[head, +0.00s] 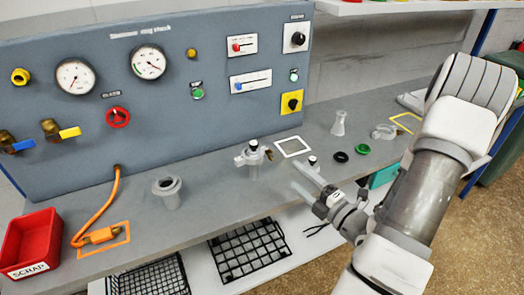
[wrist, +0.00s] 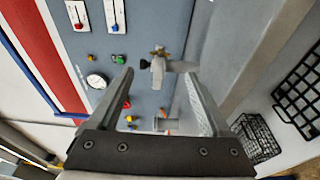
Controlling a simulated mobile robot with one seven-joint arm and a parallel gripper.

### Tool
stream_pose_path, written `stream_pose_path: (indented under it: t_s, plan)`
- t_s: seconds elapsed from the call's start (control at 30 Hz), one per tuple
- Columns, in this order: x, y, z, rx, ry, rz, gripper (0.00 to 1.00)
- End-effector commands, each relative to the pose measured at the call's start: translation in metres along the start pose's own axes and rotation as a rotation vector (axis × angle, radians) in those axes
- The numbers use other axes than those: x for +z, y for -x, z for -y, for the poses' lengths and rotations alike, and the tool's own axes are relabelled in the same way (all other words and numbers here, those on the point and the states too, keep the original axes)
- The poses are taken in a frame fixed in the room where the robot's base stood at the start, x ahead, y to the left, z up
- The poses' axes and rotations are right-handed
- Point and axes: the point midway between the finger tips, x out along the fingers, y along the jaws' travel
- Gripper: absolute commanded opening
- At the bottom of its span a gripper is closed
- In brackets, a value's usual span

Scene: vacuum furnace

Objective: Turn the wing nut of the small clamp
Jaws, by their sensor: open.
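A grey metal fitting with a black knob on top (head: 252,156) stands upright on the bench. A small brass part on its right side (head: 268,154) appears to be the clamp with its wing nut. In the wrist view the fitting (wrist: 158,70) lies ahead between my fingers, and the brass part (wrist: 159,51) shows at its upper end. Its wings are too small to make out. My gripper (head: 303,178) is open and empty, to the right of the fitting and apart from it. The open fingers also show in the wrist view (wrist: 158,78).
A grey flanged pipe stub (head: 168,192) stands left of the fitting. The blue-grey panel (head: 150,110) rises behind the bench. A black ring (head: 341,157), a green ring (head: 363,149) and a clear flask (head: 339,123) are at right. A red scrap bin (head: 30,245) is far left.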

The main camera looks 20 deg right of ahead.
Motion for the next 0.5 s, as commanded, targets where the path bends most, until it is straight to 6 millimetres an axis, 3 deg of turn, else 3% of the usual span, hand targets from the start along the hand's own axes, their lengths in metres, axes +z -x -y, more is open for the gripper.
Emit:
stream_pose_path:
  t_s: [0.5]
  plan:
    - [-0.002, -0.112, 0.000, 0.001, 0.004, -0.007, 0.82]
